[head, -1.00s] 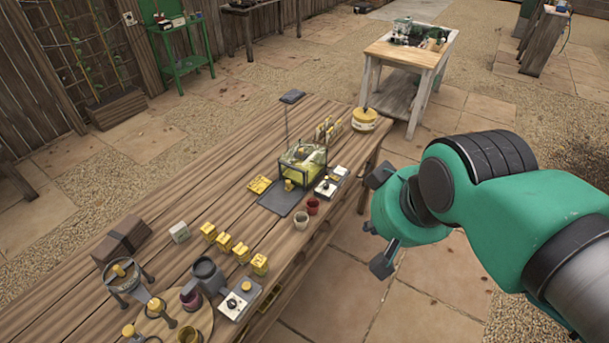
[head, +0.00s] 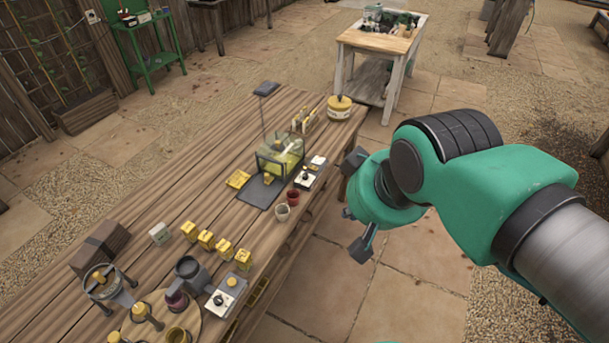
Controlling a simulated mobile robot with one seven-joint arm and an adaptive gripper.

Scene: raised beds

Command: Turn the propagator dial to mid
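The propagator (head: 280,157) is a clear-walled box with yellow-green contents, on the far half of the wooden bench. A pale control box (head: 304,180) with a dark round dial stands at its right side, near the bench edge; the dial's setting is too small to read. A similar pale box (head: 226,296) with a dark knob and a yellow button sits at the near end of the bench. My gripper (head: 358,205) is open and empty, its two fingers wide apart. It hangs right of the bench edge, to the right of the control box and apart from it.
Several yellow blocks (head: 206,240), a grey mug (head: 187,269) and a yellow round tin (head: 339,107) are also on the bench (head: 180,195). Paving right of the bench is clear.

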